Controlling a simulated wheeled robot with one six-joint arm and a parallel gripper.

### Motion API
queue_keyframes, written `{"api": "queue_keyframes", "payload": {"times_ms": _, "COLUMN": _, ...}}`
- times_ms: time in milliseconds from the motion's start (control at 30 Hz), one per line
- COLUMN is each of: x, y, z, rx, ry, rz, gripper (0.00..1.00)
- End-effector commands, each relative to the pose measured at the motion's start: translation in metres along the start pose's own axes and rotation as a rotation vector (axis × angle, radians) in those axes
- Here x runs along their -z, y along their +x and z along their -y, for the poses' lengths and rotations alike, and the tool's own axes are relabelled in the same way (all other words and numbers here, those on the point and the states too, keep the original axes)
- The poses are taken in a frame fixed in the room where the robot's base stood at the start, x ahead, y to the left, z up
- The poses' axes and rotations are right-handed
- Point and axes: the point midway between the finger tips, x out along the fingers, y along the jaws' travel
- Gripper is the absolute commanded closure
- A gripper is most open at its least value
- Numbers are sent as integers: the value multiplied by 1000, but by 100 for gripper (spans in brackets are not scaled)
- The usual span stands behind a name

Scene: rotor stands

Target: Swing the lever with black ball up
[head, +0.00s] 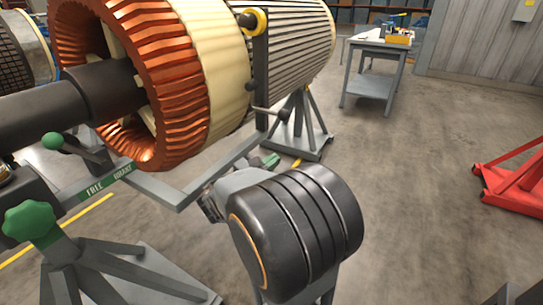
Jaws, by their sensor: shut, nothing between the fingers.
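The lever with the black ball (283,114) is on the dark upright post (260,70) at the near right side of the big rotor. Its short rod runs from the post to the right, roughly level and slightly down, with the ball at its right end. Another black knob (246,20) with a yellow collar sits at the top of the same post. My own dark banded arm joint fills the lower middle, below the lever and apart from it in the picture. My gripper cannot be made out; the joint and grey link hide what lies behind them.
The copper-wound rotor (165,75) fills the upper left. A green-ball lever (52,141) stands beside a FREE/BRAKE plate (108,181), above a green star knob (30,222). A workbench (378,45) and red stand (515,185) are farther off.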

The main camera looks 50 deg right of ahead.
Motion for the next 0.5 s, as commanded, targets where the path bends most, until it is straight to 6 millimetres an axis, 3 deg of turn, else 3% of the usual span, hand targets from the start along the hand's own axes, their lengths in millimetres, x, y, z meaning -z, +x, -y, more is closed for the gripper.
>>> {"api": "queue_keyframes", "payload": {"times_ms": 33, "x": 26, "y": -1, "z": 0, "rx": -56, "ry": -50, "rz": 67, "gripper": 100}}
{"api": "queue_keyframes", "payload": {"times_ms": 100, "x": 35, "y": -2, "z": -11, "rx": -136, "ry": -106, "rz": 156, "gripper": 100}}
{"api": "queue_keyframes", "payload": {"times_ms": 300, "x": 54, "y": -10, "z": -31, "rx": -291, "ry": -198, "rz": 321, "gripper": 100}}
{"api": "queue_keyframes", "payload": {"times_ms": 500, "x": 59, "y": -15, "z": -39, "rx": -348, "ry": -224, "rz": 380, "gripper": 100}}
